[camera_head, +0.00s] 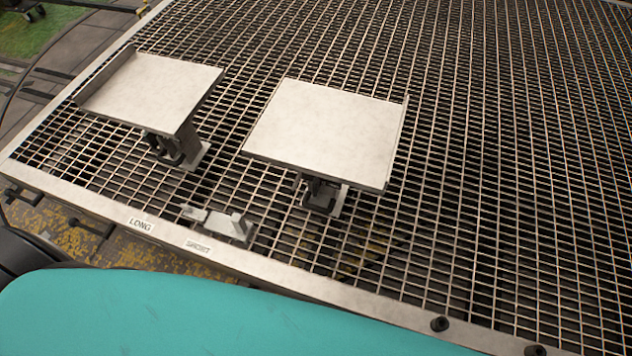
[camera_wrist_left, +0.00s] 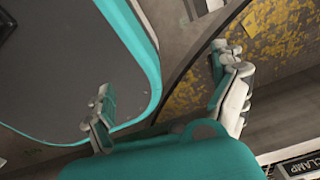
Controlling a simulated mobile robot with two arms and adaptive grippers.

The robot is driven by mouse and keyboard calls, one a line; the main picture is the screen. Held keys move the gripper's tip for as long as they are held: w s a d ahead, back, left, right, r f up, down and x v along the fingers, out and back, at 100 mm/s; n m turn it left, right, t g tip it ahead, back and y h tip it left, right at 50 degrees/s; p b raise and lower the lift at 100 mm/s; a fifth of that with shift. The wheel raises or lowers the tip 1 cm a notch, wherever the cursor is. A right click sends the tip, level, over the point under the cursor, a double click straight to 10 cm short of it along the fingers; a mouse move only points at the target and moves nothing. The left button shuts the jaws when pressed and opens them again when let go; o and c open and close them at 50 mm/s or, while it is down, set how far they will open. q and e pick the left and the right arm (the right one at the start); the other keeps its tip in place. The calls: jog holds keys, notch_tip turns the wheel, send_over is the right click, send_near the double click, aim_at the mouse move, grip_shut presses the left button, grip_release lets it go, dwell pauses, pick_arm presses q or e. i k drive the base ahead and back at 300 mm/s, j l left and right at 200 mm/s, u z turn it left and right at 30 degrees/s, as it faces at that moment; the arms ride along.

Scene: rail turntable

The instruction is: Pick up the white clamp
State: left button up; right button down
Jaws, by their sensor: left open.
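A small pale grey-white bracket with upright ends (camera_head: 218,222) lies on the metal grating near its front left edge in the head view. It may be the white clamp, but I cannot tell for sure. My left gripper (camera_wrist_left: 162,70) shows in the left wrist view with its two fingers wide apart and nothing between them. A label reading CLAMP (camera_wrist_left: 302,166) is at that view's lower right corner, with no clamp clearly visible beside it. Neither gripper shows in the head view, and my right gripper is in neither view.
Two pale square platforms on posts, a left one (camera_head: 155,92) and a right one (camera_head: 322,132), stand on the grating behind the bracket. Labels LONG (camera_head: 140,225) and SHORT (camera_head: 198,247) sit on the front rim. Open grating (camera_head: 500,180) extends to the right.

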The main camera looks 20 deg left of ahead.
aim_at(226, 221)
jog(key=u, duration=1.5)
